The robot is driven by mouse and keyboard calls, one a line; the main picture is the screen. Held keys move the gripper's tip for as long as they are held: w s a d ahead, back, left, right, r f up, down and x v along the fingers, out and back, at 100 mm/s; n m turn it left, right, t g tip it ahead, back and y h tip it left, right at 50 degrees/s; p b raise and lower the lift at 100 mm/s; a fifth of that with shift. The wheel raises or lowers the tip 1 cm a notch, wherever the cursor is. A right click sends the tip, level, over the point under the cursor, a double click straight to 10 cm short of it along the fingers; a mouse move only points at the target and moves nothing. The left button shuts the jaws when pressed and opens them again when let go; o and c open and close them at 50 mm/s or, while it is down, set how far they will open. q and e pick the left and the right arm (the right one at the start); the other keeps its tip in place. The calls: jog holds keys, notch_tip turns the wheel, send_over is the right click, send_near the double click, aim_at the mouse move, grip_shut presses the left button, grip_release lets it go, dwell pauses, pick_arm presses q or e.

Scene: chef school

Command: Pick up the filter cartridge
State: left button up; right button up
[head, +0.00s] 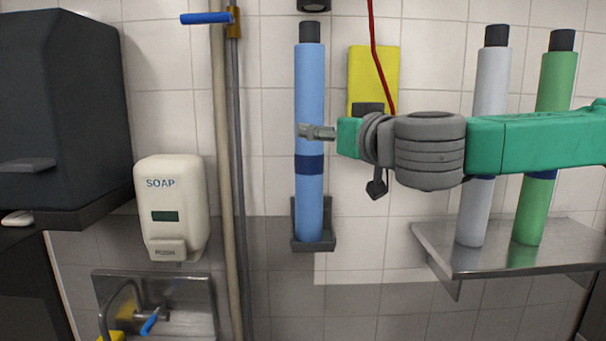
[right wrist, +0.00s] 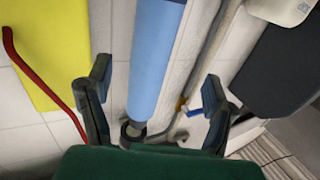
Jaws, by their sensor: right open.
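A blue filter cartridge (head: 309,100) with a black top and a dark blue band stands upright in a dark wall holder (head: 329,240). My right gripper (head: 316,131) comes in from the right, level with the cartridge's middle and overlapping its front. In the right wrist view my right gripper (right wrist: 155,80) is open, and the blue cartridge (right wrist: 155,55) shows between its two fingers. I see no grip on it; whether a finger touches it I cannot tell. A grey cartridge (head: 490,90) and a green cartridge (head: 555,85) stand on the shelf at right. My left gripper is not in view.
A metal shelf (head: 510,262) juts from the wall at right. A yellow panel (head: 375,65) and a red cable (head: 374,35) are right of the blue cartridge. Vertical pipes (head: 222,150), a soap dispenser (head: 172,207) and a dark cabinet (head: 65,110) are at left.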

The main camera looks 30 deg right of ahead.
aim_at(310, 120)
jog(key=w, duration=0.3)
jog(key=w+d+p, duration=0.1)
jog(key=w, duration=0.2)
jog(key=w+d+p, duration=0.1)
jog(key=w, duration=0.2)
jog(key=shift+w+d+r, duration=0.1)
jog(key=shift+w+r, duration=0.1)
jog(key=shift+w, duration=0.25)
jog(key=shift+s, duration=0.1)
jog(key=c, duration=0.4)
grip_shut()
jog(key=shift+r, duration=0.2)
